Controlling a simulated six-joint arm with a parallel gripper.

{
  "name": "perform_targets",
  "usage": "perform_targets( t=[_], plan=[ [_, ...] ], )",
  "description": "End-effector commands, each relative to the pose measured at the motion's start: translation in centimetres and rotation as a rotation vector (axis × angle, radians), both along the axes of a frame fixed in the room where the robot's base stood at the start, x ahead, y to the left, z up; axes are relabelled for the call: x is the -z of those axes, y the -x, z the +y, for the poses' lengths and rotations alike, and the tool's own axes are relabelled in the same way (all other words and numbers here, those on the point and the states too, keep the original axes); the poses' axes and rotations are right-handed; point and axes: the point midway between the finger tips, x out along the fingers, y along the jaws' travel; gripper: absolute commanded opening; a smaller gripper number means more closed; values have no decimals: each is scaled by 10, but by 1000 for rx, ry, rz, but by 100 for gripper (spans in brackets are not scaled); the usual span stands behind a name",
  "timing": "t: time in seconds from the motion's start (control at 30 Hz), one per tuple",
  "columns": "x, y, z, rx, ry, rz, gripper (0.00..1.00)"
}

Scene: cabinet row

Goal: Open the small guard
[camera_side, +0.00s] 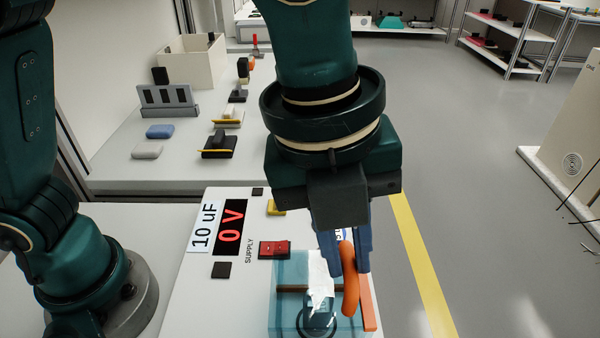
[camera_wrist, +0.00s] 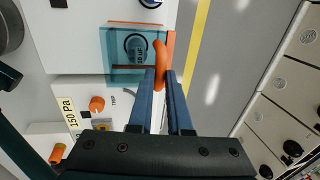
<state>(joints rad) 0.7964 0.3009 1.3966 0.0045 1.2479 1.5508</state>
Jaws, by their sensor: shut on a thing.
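The small guard (camera_side: 284,312) is a clear blue box with an orange edge, on the white cabinet top at the bottom of the side view. It also shows at the upper middle of the wrist view (camera_wrist: 112,58). A dark round knob (camera_wrist: 136,46) shows through it. Its curved orange handle (camera_side: 350,295) stands at the right side; it also shows in the wrist view (camera_wrist: 160,58). My gripper (camera_side: 348,268) points down with its blue fingers shut on the handle. The fingers hide part of the handle. The guard appears to lie over the knob.
The cabinet top carries a red 0 V display (camera_side: 231,227) and a red switch (camera_side: 275,250) left of the guard. In the wrist view, an orange knob (camera_wrist: 97,104) sits on the neighbouring cabinet. Open floor with a yellow line (camera_side: 425,265) lies to the right.

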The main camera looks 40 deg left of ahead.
Motion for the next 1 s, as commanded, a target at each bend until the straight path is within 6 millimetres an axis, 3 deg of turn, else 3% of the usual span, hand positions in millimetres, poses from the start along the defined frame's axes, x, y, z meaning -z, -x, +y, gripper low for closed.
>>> perform_targets(
  t=[0.27, 0.7, 1.0],
  plan=[
    [-3, 12, 12, 0, 5, -4, 0],
    [-3, 57, 57, 2, 8, -6, 0],
    [-2, 63, 63, 2, 8, -4, 0]
  ],
)
